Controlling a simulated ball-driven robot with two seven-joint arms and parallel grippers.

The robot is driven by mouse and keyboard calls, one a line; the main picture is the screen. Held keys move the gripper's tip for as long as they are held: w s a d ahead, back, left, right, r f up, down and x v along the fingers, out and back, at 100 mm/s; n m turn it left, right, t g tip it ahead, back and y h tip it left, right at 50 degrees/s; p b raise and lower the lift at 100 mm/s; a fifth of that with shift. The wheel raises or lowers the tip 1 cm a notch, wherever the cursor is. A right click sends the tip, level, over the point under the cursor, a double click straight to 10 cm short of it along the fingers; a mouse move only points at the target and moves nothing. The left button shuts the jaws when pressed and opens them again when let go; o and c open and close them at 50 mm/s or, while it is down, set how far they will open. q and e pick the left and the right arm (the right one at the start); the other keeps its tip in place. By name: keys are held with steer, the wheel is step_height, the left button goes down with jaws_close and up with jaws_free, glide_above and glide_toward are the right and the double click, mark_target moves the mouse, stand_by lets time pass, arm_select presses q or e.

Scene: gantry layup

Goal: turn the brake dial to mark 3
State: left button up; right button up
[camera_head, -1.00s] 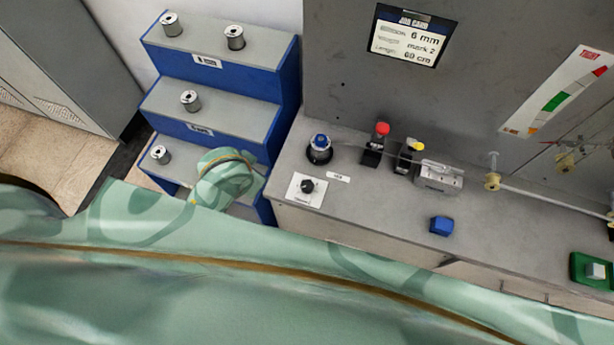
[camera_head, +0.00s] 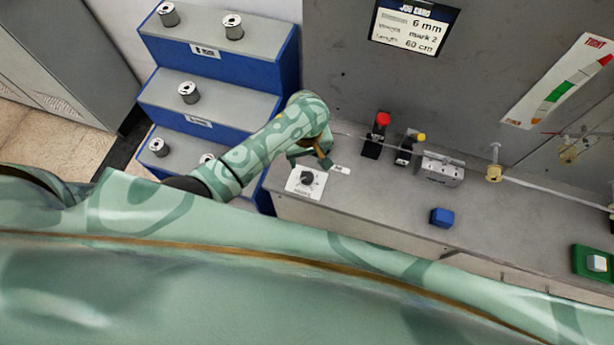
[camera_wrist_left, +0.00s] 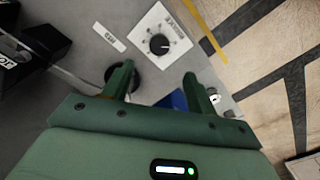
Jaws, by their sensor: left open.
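The brake dial (camera_head: 306,180) is a black round knob on a white square plate on the grey bench, near its left end. In the left wrist view the dial (camera_wrist_left: 159,44) lies ahead of and between the fingertips, apart from them. It has marks around it, but its setting is too small to read. My left gripper (camera_head: 318,160) is just behind and above the dial in the head view. In the left wrist view my left gripper (camera_wrist_left: 156,80) has its two green fingers spread, with nothing between them. My right gripper is not in view.
Blue steps (camera_head: 215,128) with several metal spools stand left of the bench. A red-topped post (camera_head: 377,137), a grey block (camera_head: 440,170) and a blue block (camera_head: 441,217) are to the right. The job card (camera_head: 413,27) reads 6 mm, mark 2, 60 cm.

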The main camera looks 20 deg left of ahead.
arm_select(q)
step_height(320, 180, down, 12)
steer(key=b, duration=0.5)
steer(key=shift+r, duration=0.1)
steer(key=c, duration=1)
